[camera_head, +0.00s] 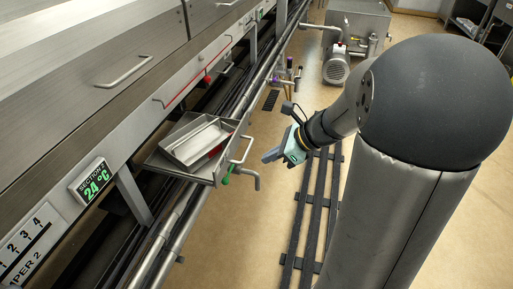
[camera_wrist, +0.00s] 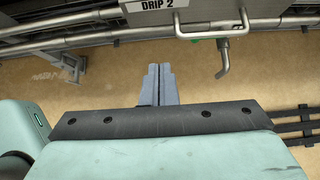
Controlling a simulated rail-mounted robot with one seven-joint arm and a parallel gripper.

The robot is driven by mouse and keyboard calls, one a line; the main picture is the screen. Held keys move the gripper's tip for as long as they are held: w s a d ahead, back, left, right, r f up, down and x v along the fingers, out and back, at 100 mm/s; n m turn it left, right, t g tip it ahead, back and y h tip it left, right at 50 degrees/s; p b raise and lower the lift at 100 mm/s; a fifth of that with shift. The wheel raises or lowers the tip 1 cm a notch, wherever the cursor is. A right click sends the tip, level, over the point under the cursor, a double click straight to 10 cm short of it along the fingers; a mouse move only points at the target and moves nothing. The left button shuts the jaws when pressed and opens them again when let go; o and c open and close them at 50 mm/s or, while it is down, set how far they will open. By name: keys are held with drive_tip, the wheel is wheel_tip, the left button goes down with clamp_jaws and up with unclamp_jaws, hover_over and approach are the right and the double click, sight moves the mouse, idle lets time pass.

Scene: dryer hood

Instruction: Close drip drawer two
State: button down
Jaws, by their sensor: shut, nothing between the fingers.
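The drip drawer (camera_head: 160,163) is pulled out from under the hood in the head view, with a bar handle (camera_head: 241,150) on its front. In the wrist view the label plate "DRIP 2" (camera_wrist: 157,5) shows at the top edge, with the curved handle (camera_wrist: 212,34) to its right. A loose metal tray (camera_head: 197,143) lies tilted inside the drawer, with something red beside it. My gripper (camera_head: 268,157) is shut and empty, in front of the drawer and apart from the handle. Its fingers (camera_wrist: 158,84) are together in the wrist view.
A drain pipe with a green valve (camera_head: 226,176) hangs below the drawer front. Long pipes run along the hood. A red bar (camera_head: 190,86) and a "SECTION 24 °C" display (camera_head: 91,182) are on the hood's face. A motor unit (camera_head: 337,68) stands behind; floor rails (camera_head: 318,210) lie below my arm.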

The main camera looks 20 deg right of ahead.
drive_tip(key=b+x, duration=0.1)
drive_tip(key=x, duration=0.3)
drive_tip(key=a+r+x, duration=0.1)
drive_tip(key=x, duration=0.3)
drive_tip(key=b+x, duration=0.1)
drive_tip(key=x, duration=0.3)
drive_tip(key=shift+w+a+r+b, duration=0.3)
drive_tip(key=shift+w+a, duration=0.1)
drive_tip(key=shift+a, duration=0.05)
drive_tip(key=shift+w+a, duration=0.2)
drive_tip(key=shift+a, duration=0.1)
